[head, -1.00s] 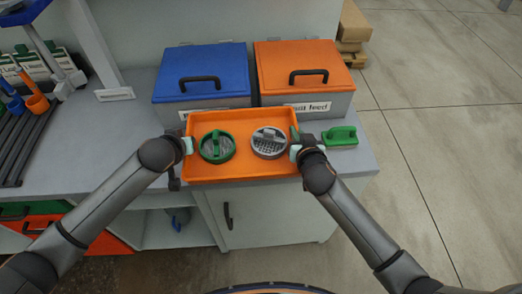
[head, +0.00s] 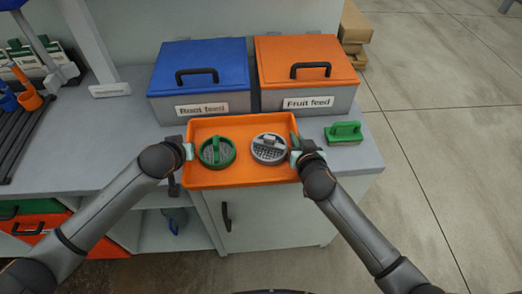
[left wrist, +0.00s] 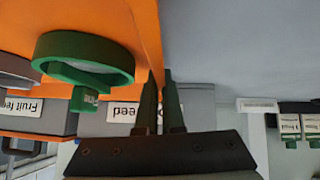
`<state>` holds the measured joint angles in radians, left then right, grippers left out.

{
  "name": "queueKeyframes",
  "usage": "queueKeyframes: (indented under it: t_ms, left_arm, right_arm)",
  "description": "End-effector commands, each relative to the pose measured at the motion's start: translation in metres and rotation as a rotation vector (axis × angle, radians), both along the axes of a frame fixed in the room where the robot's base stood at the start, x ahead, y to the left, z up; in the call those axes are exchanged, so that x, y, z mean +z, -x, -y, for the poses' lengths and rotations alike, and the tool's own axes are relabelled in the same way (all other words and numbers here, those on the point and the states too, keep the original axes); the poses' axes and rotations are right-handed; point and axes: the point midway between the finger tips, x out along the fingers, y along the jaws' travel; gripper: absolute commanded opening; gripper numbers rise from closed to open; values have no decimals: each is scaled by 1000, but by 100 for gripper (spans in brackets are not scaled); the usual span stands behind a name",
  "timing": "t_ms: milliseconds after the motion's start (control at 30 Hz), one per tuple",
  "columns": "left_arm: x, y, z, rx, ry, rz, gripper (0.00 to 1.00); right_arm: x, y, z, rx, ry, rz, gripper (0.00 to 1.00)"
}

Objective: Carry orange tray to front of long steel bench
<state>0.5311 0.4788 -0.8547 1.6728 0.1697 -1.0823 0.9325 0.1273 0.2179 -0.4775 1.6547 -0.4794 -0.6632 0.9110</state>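The orange tray (head: 240,178) is level in front of the feed boxes, its near part reaching past the bench's front edge. It carries a green round strainer-like piece (head: 217,151) and a grey one (head: 269,149). My left gripper (head: 188,151) is shut on the tray's left wall; its fingers (left wrist: 161,105) pinch the orange rim in the left wrist view. My right gripper (head: 295,147) is at the right wall and appears shut on it. The grey steel bench (head: 362,172) lies beneath; any gap under the tray is hidden.
A blue-lidded Root feed box (head: 201,70) and an orange-lidded Fruit feed box (head: 306,65) stand behind the tray. A green-handled brush (head: 344,133) lies to its right. A dark rack (head: 30,130) is at left. Floor is open at right.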

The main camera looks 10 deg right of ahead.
Motion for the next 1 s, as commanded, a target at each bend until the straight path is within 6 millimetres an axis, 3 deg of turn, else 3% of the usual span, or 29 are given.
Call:
queueKeyframes:
  t_ms: [33,100,300,667,1000]
  left_arm:
    - [-6,-1,-1,2,-1,2,0]
    - [-2,0,-1,2,-2,0,12]
    - [-2,0,-1,1,-1,0,34]
    - [1,3,0,-1,1,0,35]
    - [34,37,-4,-1,1,0,35]
  right_arm:
    - [-6,0,1,-2,2,2,0]
    - [-3,0,1,-1,2,0,12]
    - [-2,0,1,-1,0,0,34]
    - [-2,0,0,0,0,0,35]
    - [-2,0,0,0,0,0,35]
